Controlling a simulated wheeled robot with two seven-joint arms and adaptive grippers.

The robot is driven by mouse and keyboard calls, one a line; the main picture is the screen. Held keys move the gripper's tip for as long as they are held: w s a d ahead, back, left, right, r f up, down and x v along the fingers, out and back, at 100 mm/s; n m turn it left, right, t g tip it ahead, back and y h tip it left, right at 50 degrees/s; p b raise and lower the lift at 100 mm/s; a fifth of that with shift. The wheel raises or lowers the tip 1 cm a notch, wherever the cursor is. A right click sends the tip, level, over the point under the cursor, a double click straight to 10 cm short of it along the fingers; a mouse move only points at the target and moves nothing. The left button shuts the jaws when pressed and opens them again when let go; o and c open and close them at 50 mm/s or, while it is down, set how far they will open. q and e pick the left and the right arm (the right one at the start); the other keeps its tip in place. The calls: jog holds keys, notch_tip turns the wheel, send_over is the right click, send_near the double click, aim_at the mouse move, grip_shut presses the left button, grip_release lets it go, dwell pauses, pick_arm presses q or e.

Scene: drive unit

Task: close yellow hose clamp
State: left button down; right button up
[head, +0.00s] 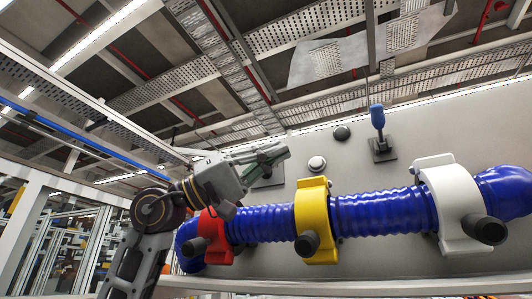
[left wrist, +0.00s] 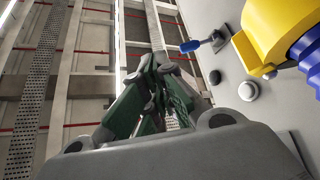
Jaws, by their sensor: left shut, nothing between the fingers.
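The yellow hose clamp (head: 315,195) sits around the blue corrugated hose (head: 375,212), with a black knob (head: 307,243) on its lower front. I cannot tell for sure whether its band is fully shut. My left gripper (head: 282,152) is above and to the left of the yellow clamp, apart from it, with its fingers together and empty. In the left wrist view the gripper fingers (left wrist: 163,68) are shut in front of the ceiling, and part of the yellow clamp (left wrist: 270,35) shows at the upper right. My right gripper is not in view.
A red clamp (head: 216,240) is left of the yellow one, beneath my left wrist. A white clamp (head: 450,205) is to the right. A blue-handled lever (head: 378,118) and two round buttons, one black (head: 342,132) and one white (head: 317,163), are on the grey panel (head: 430,125).

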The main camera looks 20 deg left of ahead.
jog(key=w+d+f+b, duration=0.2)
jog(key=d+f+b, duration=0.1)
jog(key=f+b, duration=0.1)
pick_arm(q)
jog(key=w+f+b, duration=0.4)
jog(key=f, duration=0.9)
jog(key=shift+d, duration=0.25)
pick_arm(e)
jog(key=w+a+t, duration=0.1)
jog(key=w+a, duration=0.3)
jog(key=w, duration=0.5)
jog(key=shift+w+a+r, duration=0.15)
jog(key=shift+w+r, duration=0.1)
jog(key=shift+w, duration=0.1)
pick_arm(q)
jog(key=shift+w+f, duration=0.15)
jog(key=shift+f, duration=0.2)
jog(key=v, duration=1.2)
jog(key=shift+r, duration=0.4)
